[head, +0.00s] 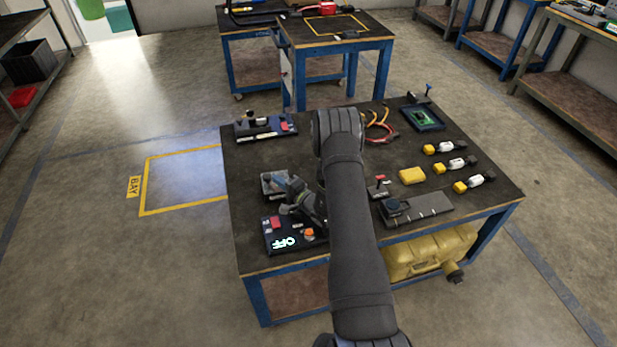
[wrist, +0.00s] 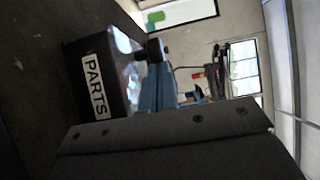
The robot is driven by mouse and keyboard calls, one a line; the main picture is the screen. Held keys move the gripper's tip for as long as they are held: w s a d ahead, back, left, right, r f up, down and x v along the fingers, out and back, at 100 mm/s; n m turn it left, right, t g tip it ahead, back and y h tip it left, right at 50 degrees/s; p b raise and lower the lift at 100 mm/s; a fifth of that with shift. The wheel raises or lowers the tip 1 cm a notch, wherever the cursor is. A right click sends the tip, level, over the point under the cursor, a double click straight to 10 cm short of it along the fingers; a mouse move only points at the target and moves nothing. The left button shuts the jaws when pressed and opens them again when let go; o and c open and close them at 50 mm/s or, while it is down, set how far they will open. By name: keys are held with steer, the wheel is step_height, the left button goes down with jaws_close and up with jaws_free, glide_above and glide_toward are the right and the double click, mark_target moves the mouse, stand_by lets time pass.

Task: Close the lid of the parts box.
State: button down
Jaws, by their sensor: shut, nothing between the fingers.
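The parts box (wrist: 97,85) is dark with a white PARTS label and lies at the left of the wrist view, which is turned on its side. A pale shiny face (wrist: 124,68) shows beside the label, with a black knob-like piece (wrist: 153,48) near it. I cannot tell how far the lid is open. In the head view a small grey box (head: 268,181), apparently the same one, sits on the left of the table. My gripper (head: 292,200) is shut and empty close beside it, partly covering it. Any contact is unclear. My dark gripper body fills the wrist view's bottom.
A panel reading OFF (head: 286,243) lies in front of my gripper. A tool block (head: 262,127) is at the table's (head: 235,200) back left. A yellow block (head: 412,175), a grey tray (head: 430,209) and yellow-and-white parts (head: 455,165) are on the right.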

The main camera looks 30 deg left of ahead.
steer(key=w+d, duration=0.2)
steer(key=d, duration=0.1)
steer(key=shift+w+d, duration=0.2)
steer(key=shift+d, duration=0.1)
steer(key=v, duration=2)
steer(key=shift+s+a, duration=0.1)
steer(key=shift+s, duration=0.15)
steer(key=x, duration=1.8)
steer(key=shift+w+a, duration=0.1)
steer(key=shift+a, duration=0.15)
steer(key=a, duration=0.3)
steer(key=shift+s+a, duration=0.3)
steer(key=shift+s, duration=0.1)
steer(key=shift+s+a, duration=0.35)
steer(key=shift+a, duration=0.2)
